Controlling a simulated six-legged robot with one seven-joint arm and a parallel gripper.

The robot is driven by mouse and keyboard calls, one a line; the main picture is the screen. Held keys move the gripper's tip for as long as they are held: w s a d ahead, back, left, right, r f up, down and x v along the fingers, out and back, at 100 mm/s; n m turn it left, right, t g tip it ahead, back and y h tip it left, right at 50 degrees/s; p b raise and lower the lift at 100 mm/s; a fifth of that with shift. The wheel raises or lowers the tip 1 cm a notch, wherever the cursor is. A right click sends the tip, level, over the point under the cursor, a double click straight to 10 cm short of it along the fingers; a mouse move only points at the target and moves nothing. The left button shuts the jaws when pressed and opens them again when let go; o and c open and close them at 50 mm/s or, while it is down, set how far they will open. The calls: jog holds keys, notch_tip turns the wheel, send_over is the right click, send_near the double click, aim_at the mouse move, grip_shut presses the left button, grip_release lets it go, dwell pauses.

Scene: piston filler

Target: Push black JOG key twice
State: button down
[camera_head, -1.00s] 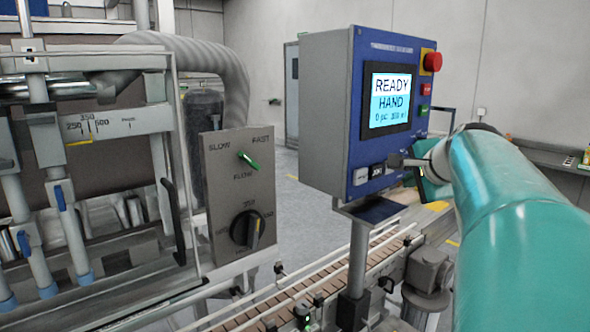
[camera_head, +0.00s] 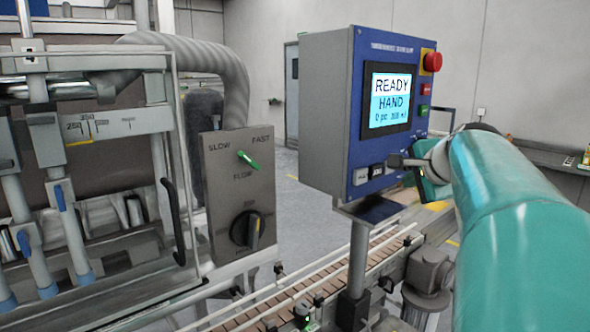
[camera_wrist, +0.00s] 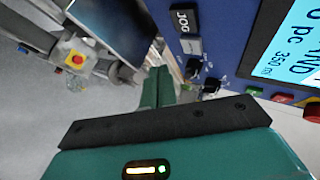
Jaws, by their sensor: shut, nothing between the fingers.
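The black JOG key (camera_head: 376,170) is on the lower front of the blue control panel (camera_head: 352,110), beside a white key (camera_head: 360,176). In the wrist view the JOG key (camera_wrist: 185,19) shows uncovered at the top, its lettering turned sideways. The wrist view shows a gap between the key and my gripper's parts. The screen (camera_head: 390,101) reads READY, HAND and a count of 0 pc.
A red mushroom button (camera_head: 432,62) with red and green buttons below it is on the panel's right edge. A conveyor (camera_head: 310,290) runs below the panel. A grey box with a green lever and black dial (camera_head: 246,229) stands left. Open floor shows behind.

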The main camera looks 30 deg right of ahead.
aim_at(376, 171)
dwell(0.4)
jog(key=s, duration=0.3)
jog(key=shift+s+d, duration=0.2)
jog(key=shift+s, duration=0.15)
jog(key=shift+w+a, duration=0.2)
jog(key=shift+w, duration=2)
jog(key=shift+w+a, duration=0.2)
jog(key=shift+w, duration=1.95)
jog(key=shift+w, duration=0.45)
